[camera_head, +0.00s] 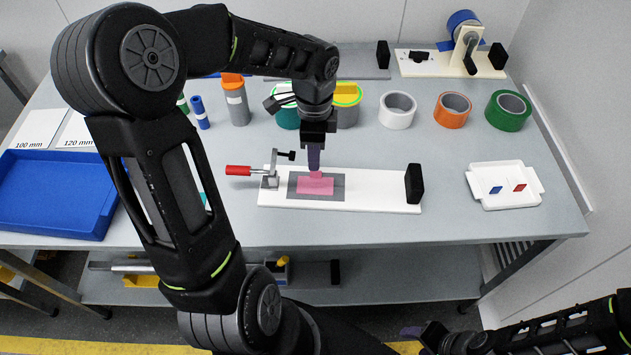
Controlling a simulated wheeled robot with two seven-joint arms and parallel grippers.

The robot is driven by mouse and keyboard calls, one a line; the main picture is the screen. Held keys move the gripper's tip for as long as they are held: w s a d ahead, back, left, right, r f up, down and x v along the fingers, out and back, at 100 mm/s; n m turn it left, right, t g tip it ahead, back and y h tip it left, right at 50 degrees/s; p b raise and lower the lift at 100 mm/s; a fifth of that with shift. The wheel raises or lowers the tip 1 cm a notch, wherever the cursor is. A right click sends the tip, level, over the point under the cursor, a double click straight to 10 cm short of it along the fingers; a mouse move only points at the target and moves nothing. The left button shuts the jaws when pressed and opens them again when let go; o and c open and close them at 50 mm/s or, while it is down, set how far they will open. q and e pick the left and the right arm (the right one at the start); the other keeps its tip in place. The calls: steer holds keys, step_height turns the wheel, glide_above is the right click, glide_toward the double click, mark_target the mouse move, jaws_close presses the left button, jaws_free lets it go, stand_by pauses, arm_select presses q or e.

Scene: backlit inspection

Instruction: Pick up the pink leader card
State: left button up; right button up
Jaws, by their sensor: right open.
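The pink leader card (316,187) lies on a grey pad (336,194) on the white fixture board (385,201). A narrow pink part of it rises towards the fingertips of my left gripper (314,167). That gripper points down right over the card's back edge, touching or nearly touching it. Its fingers overlap in this view, so I cannot tell whether they are closed on the card. My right gripper (413,332) is low at the bottom right, in front of the table and away from the card; it is open and appears empty.
A red-handled clamp (270,172) stands left of the card and a black block (413,184) right of it. White (397,110), orange (452,109) and green (508,111) rolls stand behind. A white tray (505,168) is at right, a blue tray (58,200) at left.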

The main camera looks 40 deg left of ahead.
mark_target(315, 182)
arm_select(q)
step_height(315, 182, down, 5)
steer(key=shift+f+p, duration=0.1)
steer(key=shift+p, duration=0.25)
steer(key=shift+c, duration=0.2)
jaws_close()
stand_by(0.4)
